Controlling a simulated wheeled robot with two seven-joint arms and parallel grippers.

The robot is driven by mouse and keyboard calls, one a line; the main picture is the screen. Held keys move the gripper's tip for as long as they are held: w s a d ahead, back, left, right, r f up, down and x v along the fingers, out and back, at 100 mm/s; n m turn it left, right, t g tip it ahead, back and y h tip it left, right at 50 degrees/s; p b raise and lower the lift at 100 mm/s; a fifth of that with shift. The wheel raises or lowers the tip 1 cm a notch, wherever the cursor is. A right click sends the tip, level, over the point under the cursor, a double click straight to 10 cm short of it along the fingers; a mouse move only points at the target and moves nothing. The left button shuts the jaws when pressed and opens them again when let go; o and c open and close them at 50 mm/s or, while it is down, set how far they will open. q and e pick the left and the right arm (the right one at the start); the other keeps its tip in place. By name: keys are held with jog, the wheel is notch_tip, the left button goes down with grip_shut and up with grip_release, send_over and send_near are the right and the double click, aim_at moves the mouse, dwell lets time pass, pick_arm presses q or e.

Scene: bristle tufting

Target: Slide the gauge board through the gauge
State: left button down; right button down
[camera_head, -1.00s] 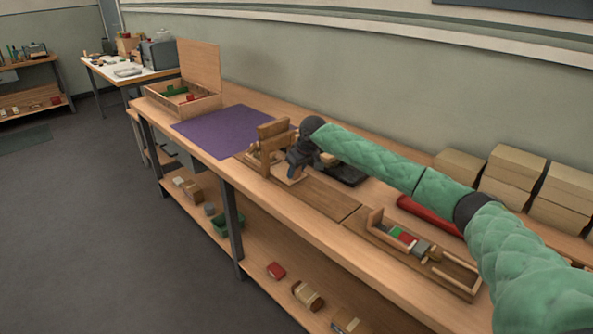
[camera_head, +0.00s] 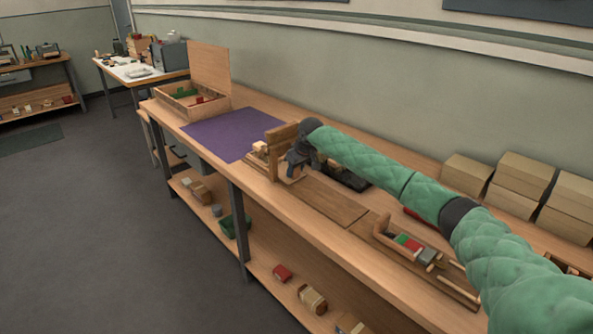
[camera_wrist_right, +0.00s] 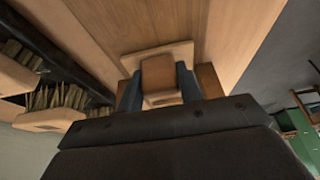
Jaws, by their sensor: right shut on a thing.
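The gauge (camera_head: 283,140) is an upright wooden frame on the bench, near the purple mat. My right gripper (camera_head: 295,168) is low, close against the right side of the gauge and partly covers it. In the right wrist view, my right gripper (camera_wrist_right: 159,88) is shut on a brown wooden grip on the gauge board (camera_wrist_right: 155,53), a pale flat board. Pale pieces (camera_head: 260,148) show at the left side of the gauge. I cannot tell how far the board reaches into the gauge. My left gripper is out of view.
A purple mat (camera_head: 232,136) lies left of the gauge, with an open wooden box (camera_head: 190,108) beyond it. A wooden holder with coloured blocks (camera_head: 408,243) lies to the right. A dark tray with bristle tufts (camera_wrist_right: 60,92) sits beside the gripper. Cardboard boxes (camera_head: 520,182) stand along the wall.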

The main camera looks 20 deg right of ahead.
jog(key=c, duration=0.9)
grip_release()
pick_arm(q)
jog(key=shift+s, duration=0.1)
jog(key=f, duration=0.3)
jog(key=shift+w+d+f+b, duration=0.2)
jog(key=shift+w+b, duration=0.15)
jog(key=shift+b, duration=0.05)
pick_arm(e)
jog(key=v, duration=0.7)
jog(key=shift+s+r, duration=0.2)
jog(key=shift+r, duration=0.15)
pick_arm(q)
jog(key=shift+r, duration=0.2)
